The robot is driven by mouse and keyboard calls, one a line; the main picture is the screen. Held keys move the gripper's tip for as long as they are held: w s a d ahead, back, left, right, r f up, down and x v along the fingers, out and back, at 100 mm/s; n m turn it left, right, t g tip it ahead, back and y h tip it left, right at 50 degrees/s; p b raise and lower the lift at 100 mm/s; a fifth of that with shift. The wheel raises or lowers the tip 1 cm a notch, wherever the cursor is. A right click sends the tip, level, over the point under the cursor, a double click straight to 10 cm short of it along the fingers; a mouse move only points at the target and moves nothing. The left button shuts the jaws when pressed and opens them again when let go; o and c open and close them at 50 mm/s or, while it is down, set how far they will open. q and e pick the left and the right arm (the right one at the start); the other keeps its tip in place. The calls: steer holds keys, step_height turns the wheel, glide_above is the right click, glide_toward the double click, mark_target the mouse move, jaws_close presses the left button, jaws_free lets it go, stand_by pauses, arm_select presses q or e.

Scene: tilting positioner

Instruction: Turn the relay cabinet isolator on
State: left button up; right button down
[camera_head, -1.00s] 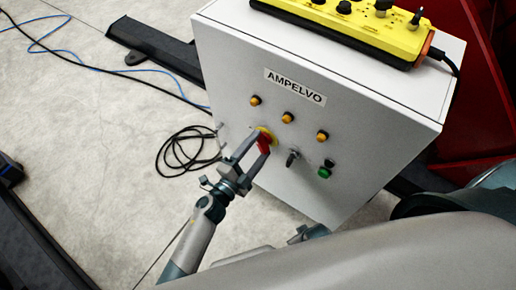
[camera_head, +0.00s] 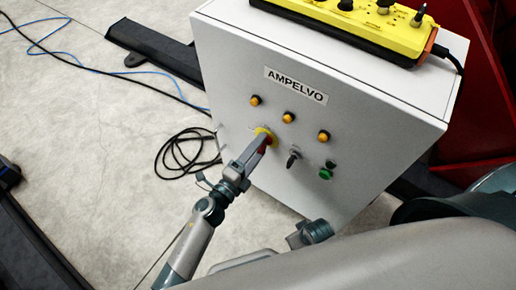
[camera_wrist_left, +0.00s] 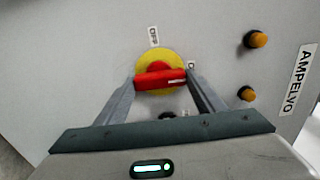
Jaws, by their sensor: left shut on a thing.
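The relay cabinet (camera_head: 225,75) is a light grey box marked AMPELVO. Its isolator is a red handle (camera_wrist_left: 160,79) on a yellow disc (camera_wrist_left: 158,56); in the head view the handle (camera_head: 268,147) is mostly hidden by my fingers. My left gripper (camera_head: 262,148) is shut on the handle, with one finger at each end of it in the left wrist view (camera_wrist_left: 163,88). There the handle lies nearly level, its white mark to the right, close below a partly hidden label (camera_wrist_left: 191,66). An OFF label (camera_wrist_left: 154,37) stands above the disc.
Several amber lamps (camera_head: 288,118), a black switch (camera_head: 293,158) and a green button (camera_head: 325,174) sit on the same panel. A yellow control box (camera_head: 350,22) lies on the cabinet top. Coiled black cable (camera_head: 178,155) lies on the floor to the left.

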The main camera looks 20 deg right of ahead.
arm_select(q)
steer(key=o, duration=1.1)
steer(key=shift+c, duration=0.2)
steer(key=v, duration=1.2)
steer(key=shift+b, duration=0.35)
arm_select(e)
step_height(320, 180, up, 2)
steer(key=shift+r, duration=0.1)
steer(key=shift+w, duration=0.2)
